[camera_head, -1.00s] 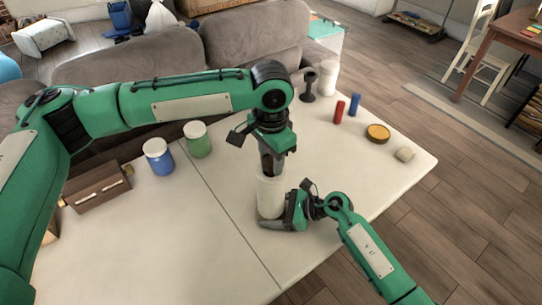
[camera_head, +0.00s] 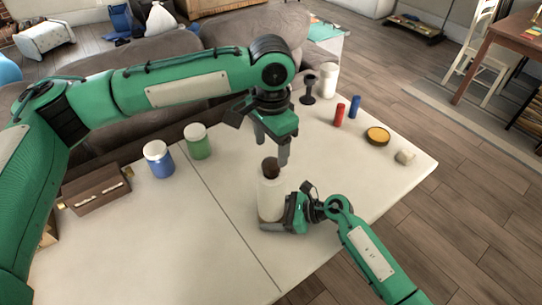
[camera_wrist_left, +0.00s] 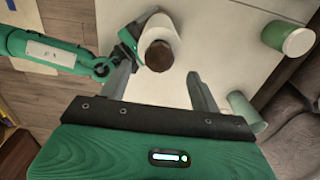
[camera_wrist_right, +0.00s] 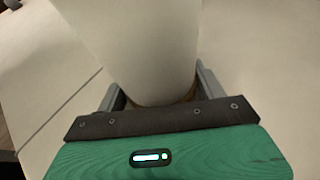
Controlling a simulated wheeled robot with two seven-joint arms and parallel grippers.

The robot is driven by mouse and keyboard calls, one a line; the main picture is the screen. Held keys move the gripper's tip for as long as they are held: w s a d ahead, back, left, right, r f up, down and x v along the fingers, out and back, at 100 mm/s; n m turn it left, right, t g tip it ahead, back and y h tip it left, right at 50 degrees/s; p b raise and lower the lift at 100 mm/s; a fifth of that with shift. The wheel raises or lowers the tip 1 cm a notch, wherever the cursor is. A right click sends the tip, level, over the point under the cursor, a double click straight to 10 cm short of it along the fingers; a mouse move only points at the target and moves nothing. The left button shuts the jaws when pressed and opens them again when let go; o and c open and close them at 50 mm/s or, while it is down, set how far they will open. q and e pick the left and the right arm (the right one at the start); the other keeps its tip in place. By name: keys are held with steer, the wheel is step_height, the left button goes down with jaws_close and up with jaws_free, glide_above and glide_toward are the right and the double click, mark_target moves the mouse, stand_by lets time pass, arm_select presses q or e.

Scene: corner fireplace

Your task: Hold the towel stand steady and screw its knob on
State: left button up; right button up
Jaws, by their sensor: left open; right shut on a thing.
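The towel stand with its white roll (camera_head: 271,202) stands upright near the front middle of the table. A brown knob (camera_head: 270,167) sits on its top; how tightly it is screwed cannot be told. My left gripper (camera_head: 271,148) is open just above the knob, pointing down. In the left wrist view the knob (camera_wrist_left: 159,56) shows between and beyond the open fingers, clear of both. My right gripper (camera_head: 284,214) is shut around the lower part of the stand. The right wrist view shows the white roll (camera_wrist_right: 140,50) between its fingers, hiding the far side.
A blue jar (camera_head: 158,158), a green jar (camera_head: 197,142) and a brown wooden box (camera_head: 96,188) stand to the left. A red cylinder (camera_head: 338,114), a blue cylinder (camera_head: 354,106), a yellow tin (camera_head: 377,135) and a dark stand (camera_head: 307,88) are at right. The front left tabletop is clear.

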steer(key=o, duration=1.9)
arm_select(q)
step_height(320, 180, up, 7)
arm_select(e)
steer(key=shift+o, duration=0.2)
steer(key=shift+s+d+r, duration=0.1)
steer(key=shift+d+r, duration=0.05)
steer(key=shift+d, duration=0.45)
arm_select(q)
step_height(320, 180, down, 2)
steer(key=shift+f+b, duration=0.25)
steer(key=shift+b, duration=1)
arm_select(e)
steer(key=v, duration=1.2)
steer(key=shift+d+r, duration=0.2)
steer(key=shift+s, duration=0.1)
